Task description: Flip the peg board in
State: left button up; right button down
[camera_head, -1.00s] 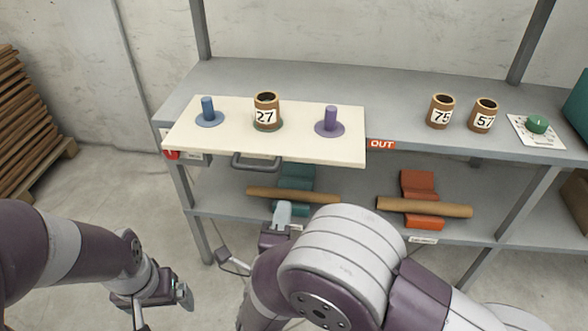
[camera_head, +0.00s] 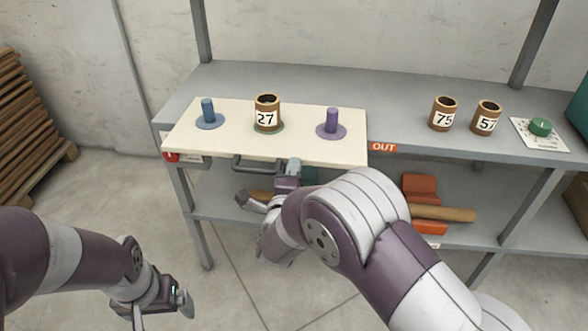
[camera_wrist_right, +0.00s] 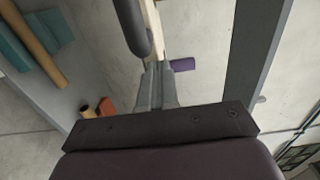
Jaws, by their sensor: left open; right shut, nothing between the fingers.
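The cream peg board (camera_head: 220,143) lies flat on the upper shelf, its front edge jutting past the shelf. It carries a blue peg (camera_head: 208,111), a brown tube marked 27 (camera_head: 267,112) on a green base, and a purple peg (camera_head: 332,121). A dark handle (camera_head: 256,164) hangs at its front edge. My right gripper (camera_head: 293,164) is shut and empty, just right of the handle, close to the board's front edge. In the right wrist view its fingers (camera_wrist_right: 157,77) are together near the board edge and handle. My left gripper (camera_head: 163,310) is open, low at left, away from the shelf.
A red OUT label (camera_head: 383,147) is on the shelf edge. Tubes marked 75 (camera_head: 443,114) and 57 (camera_head: 486,118) and a green button (camera_head: 540,127) stand right. The lower shelf (camera_head: 210,208) holds long brown rolls (camera_head: 440,213) on coloured supports.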

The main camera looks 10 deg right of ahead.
aim_at(303, 129)
jog(key=shift+w, duration=0.15)
jog(key=b+x, duration=0.5)
jog(key=x, duration=0.9)
jog(key=shift+w+d+f+b, duration=0.1)
jog(key=shift+w+f+b, duration=0.05)
jog(key=shift+b, duration=0.2)
jog(key=shift+w+d, duration=0.1)
jog(key=shift+w, duration=0.1)
jog(key=shift+r, duration=0.35)
